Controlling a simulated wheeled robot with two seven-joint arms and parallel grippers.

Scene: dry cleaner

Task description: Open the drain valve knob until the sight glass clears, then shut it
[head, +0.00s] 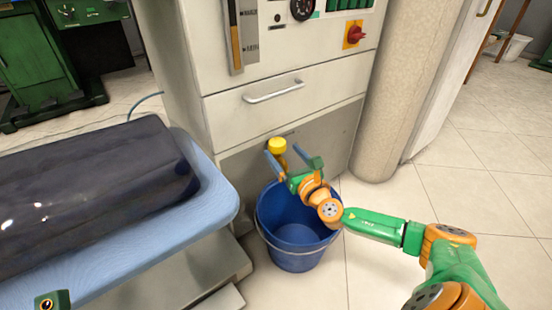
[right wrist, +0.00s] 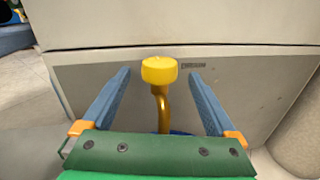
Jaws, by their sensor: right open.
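The yellow drain valve knob (head: 277,146) sits on a brass pipe low on the front of the cream machine, under the drawer. My right gripper (head: 283,150) is open, its blue fingers pointing at the knob. In the right wrist view the knob (right wrist: 159,70) appears centred between the fingertips (right wrist: 160,74), with a gap on each side; I cannot tell whether it is fully between them. The sight glass (head: 236,38) is an upright tube on the machine's upper front, beside a maximum/minimum scale, and shows amber in it.
A blue bucket (head: 296,258) stands on the floor under the valve and my right gripper. A drawer with a metal handle (head: 273,92) is above. A red switch (head: 354,35) is at upper right. A padded blue board with a dark garment (head: 90,195) is at left.

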